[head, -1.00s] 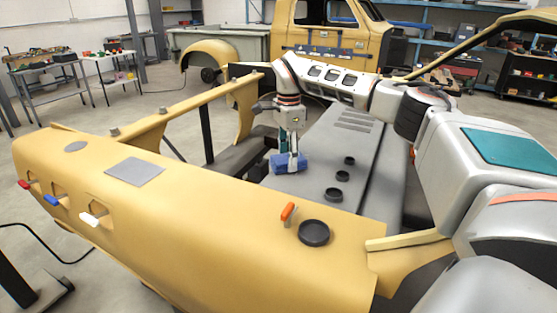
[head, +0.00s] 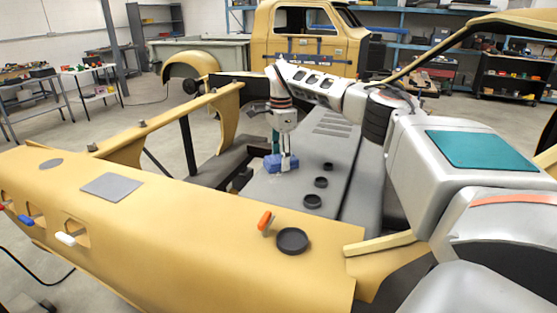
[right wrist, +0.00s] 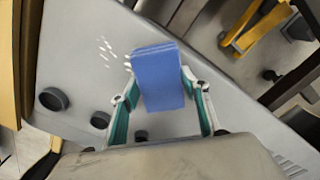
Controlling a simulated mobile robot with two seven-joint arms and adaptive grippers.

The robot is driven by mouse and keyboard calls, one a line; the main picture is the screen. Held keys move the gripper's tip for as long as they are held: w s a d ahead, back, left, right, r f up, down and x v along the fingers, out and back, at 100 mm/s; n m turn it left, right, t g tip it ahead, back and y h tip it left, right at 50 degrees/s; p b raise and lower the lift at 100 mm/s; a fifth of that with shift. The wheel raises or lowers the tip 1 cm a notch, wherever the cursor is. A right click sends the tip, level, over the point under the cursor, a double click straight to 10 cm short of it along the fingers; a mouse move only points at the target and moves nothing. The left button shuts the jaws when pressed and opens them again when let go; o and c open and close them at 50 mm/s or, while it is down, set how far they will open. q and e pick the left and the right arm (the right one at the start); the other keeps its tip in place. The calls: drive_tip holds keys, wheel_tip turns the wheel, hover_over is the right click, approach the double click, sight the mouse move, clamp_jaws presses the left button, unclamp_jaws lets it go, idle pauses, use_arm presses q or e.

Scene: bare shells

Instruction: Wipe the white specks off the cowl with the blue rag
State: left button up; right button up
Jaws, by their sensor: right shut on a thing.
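The cowl is a grey panel (head: 275,190) behind the yellow front panel. It also fills much of the right wrist view (right wrist: 75,60). White specks (right wrist: 106,49) show on it in the right wrist view, left of the rag, with a few close to the rag's left edge. I cannot make them out in the head view. My right gripper (head: 285,155) points down over the cowl, shut on the blue rag (head: 276,164), a folded block. The rag (right wrist: 158,78) sits between the teal-sided fingers. Whether it touches the cowl is unclear. My left gripper is out of view.
Several dark round caps stand on the cowl, one (head: 312,201) near its front. The yellow panel (head: 190,225) carries a larger black cup (head: 292,241), an orange-handled lever (head: 265,221) and a grey square patch (head: 111,187). A yellow rail (head: 165,119) runs along the left.

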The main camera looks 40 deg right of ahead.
drive_tip(key=shift+w+d, duration=0.5)
drive_tip(key=shift+d, duration=0.25)
drive_tip(key=shift+w+d, duration=0.45)
drive_tip(key=shift+d, duration=0.3)
drive_tip(key=shift+r, duration=3)
drive_tip(key=shift+r, duration=0.1)
drive_tip(key=shift+r, duration=0.25)
drive_tip(key=shift+a+r, duration=0.1)
drive_tip(key=shift+r, duration=1.1)
